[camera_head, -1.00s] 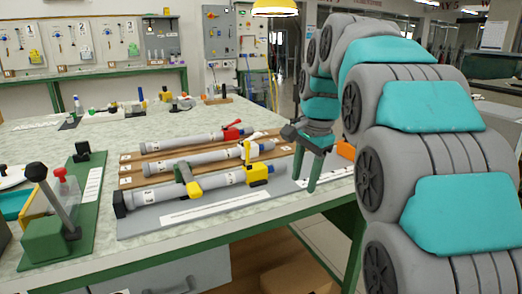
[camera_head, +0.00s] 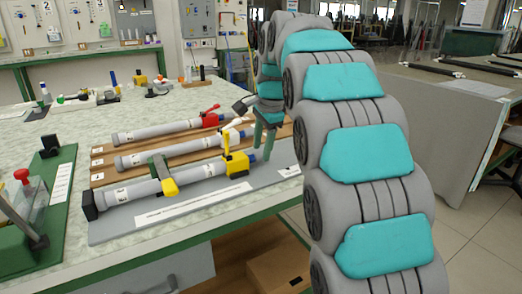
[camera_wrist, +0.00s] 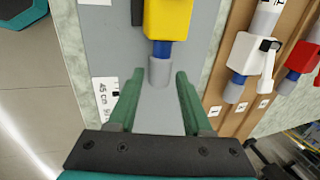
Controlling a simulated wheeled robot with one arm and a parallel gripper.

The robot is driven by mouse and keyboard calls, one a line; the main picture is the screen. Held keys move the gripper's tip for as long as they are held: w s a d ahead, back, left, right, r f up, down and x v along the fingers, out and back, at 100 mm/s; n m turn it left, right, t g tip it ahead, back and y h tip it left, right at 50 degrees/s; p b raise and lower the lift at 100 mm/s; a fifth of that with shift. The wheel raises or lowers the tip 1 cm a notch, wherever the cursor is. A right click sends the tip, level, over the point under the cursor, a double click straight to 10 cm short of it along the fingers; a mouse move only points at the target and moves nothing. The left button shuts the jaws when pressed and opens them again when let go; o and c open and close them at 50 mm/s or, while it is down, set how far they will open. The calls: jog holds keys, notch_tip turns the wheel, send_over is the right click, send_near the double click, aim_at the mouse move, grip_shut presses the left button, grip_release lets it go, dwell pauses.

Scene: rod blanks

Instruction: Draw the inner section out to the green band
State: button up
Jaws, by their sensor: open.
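The front grey tube (camera_head: 130,191) lies on a grey board, with a yellow clamp block (camera_head: 237,163) at its right end. In the wrist view, the inner section sticks out of the yellow block (camera_wrist: 168,20), showing a short blue part (camera_wrist: 160,48) and a grey end (camera_wrist: 161,71). No green band shows on it. My gripper (camera_wrist: 160,78) is open, its green fingers on either side of the grey end, apart from it. In the head view my gripper (camera_head: 267,140) is at the tube's right end and partly hides it.
Two similar tubes lie behind on wooden boards, with a white clamp (camera_head: 232,134) and a red clamp (camera_head: 210,117). A label reading 45 cm (camera_wrist: 104,90) is left of my fingers.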

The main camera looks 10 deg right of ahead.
jog(key=shift+x, duration=0.95)
grip_shut()
dwell(0.8)
